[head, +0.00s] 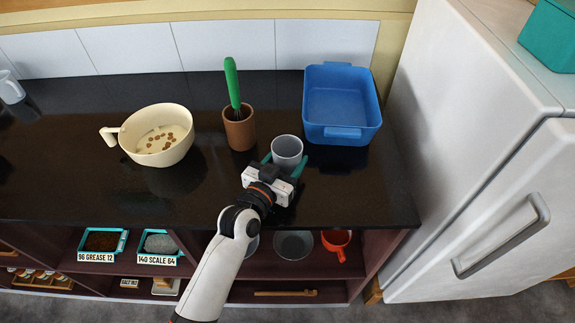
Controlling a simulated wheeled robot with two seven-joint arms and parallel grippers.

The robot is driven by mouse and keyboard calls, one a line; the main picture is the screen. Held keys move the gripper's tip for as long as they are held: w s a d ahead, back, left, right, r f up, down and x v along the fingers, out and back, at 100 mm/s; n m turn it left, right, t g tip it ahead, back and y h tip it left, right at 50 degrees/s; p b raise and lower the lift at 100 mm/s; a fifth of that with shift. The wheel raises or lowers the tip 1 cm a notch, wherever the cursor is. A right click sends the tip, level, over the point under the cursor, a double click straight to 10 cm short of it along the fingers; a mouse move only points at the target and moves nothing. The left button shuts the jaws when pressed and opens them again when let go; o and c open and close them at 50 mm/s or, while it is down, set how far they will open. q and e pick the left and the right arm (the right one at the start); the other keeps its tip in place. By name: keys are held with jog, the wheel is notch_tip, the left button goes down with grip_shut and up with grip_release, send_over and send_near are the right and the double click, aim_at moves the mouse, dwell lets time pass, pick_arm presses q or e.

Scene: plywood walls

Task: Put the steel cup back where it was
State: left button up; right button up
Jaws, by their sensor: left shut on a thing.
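The steel cup (287,146), a plain grey cup with its opening facing up, is over the right part of the dark counter. My left gripper (285,163) reaches in from the front edge, and its teal fingers are shut on the cup from either side. The cup looks upright. Its lower part is hidden by the gripper, and I cannot tell whether it touches the counter. My right gripper is not in view.
A brown pot (240,131) with a green-handled whisk stands left of the cup, a blue basin (342,103) behind right. A cream pan (157,136) is further left. The shelf below the dark counter (370,196) holds a grey bowl (293,244) and an orange mug (337,242).

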pick_arm(q)
jog(key=shift+f, duration=1.15)
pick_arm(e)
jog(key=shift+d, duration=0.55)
pick_arm(q)
jog(key=shift+f, duration=0.1)
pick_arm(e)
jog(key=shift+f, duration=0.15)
pick_arm(q)
jog(key=o, duration=1.1)
jog(key=shift+c, duration=0.2)
jog(key=shift+s+a, duration=0.1)
jog(key=shift+s, duration=0.05)
jog(key=b+v, duration=0.1)
jog(key=v, duration=0.9)
jog(key=shift+s+a, duration=0.15)
jog(key=shift+s, duration=0.2)
jog(key=shift+s+a, duration=0.25)
jog(key=shift+s, duration=0.2)
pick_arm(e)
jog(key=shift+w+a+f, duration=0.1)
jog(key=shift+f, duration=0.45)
